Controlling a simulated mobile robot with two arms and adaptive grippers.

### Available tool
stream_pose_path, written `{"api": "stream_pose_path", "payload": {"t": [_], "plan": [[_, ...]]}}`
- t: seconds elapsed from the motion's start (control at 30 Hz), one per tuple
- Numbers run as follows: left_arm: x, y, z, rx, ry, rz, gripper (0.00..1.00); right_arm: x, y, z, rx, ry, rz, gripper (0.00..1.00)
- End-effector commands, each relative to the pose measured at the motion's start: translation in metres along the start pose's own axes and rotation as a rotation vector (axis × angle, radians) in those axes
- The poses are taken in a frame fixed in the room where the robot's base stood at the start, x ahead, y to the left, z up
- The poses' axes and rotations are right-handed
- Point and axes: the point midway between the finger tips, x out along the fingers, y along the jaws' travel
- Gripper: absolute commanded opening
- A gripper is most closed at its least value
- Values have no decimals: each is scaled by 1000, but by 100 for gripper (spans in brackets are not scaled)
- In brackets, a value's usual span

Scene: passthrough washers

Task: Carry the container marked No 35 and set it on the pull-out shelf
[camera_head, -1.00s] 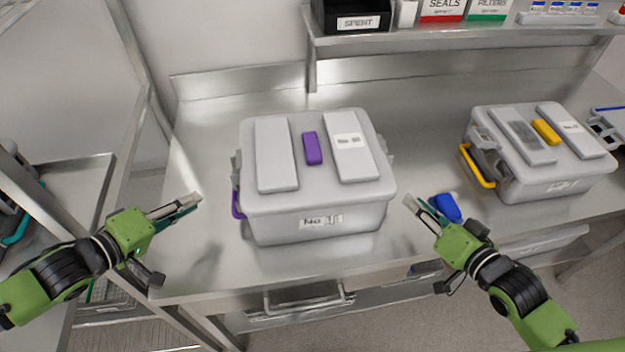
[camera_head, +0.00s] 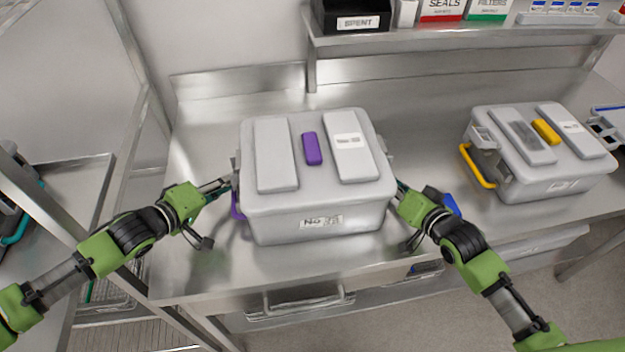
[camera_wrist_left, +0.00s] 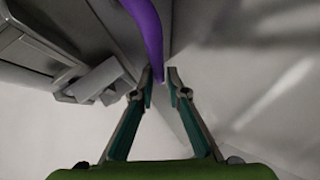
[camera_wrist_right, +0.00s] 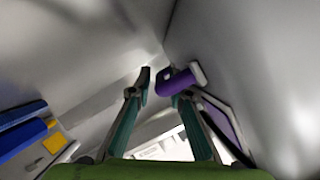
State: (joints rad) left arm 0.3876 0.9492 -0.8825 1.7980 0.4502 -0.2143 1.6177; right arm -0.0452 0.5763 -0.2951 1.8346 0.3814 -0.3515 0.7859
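A grey lidded container (camera_head: 318,205) with a purple lid tab and purple handles stands on the steel bench (camera_head: 205,130). Its front label starts "No"; the digits are blurred. My left gripper (camera_head: 228,184) is at its left side. In the left wrist view, the open fingers (camera_wrist_left: 160,78) have the end of a purple handle (camera_wrist_left: 148,35) between their tips. My right gripper (camera_head: 397,188) is at its right side, tips partly hidden. In the right wrist view its fingers (camera_wrist_right: 162,85) are open, with a purple handle part (camera_wrist_right: 182,80) by one fingertip. I cannot identify the pull-out shelf for certain.
A similar container (camera_head: 540,180) with yellow handles stands at the right. A blue object (camera_head: 451,204) lies beside my right gripper. A steel rack (camera_head: 70,190) is at the left. A wall shelf (camera_head: 450,38) holds a "SPENT" bin (camera_head: 352,18). A drawer front (camera_head: 300,302) sits below the bench.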

Motion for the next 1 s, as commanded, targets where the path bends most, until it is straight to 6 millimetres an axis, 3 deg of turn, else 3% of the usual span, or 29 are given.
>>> {"api": "stream_pose_path", "payload": {"t": [0.37, 0.4, 0.47, 1.0], "plan": [[6, 0, 0, 1, 0, 0, 14, 6, 0, 0, -1, -1, 0, 19], [6, 0, 0, 1, 0, 0, 12, 6, 0, 0, -1, -1, 0, 16], [6, 0, 0, 0, 0, 0, 0, 6, 0, 0, -1, -1, 0, 0], [5, 7, -4, 2, 3, 10, 0, 5, -5, -7, -2, 9, -7, 0]]}}
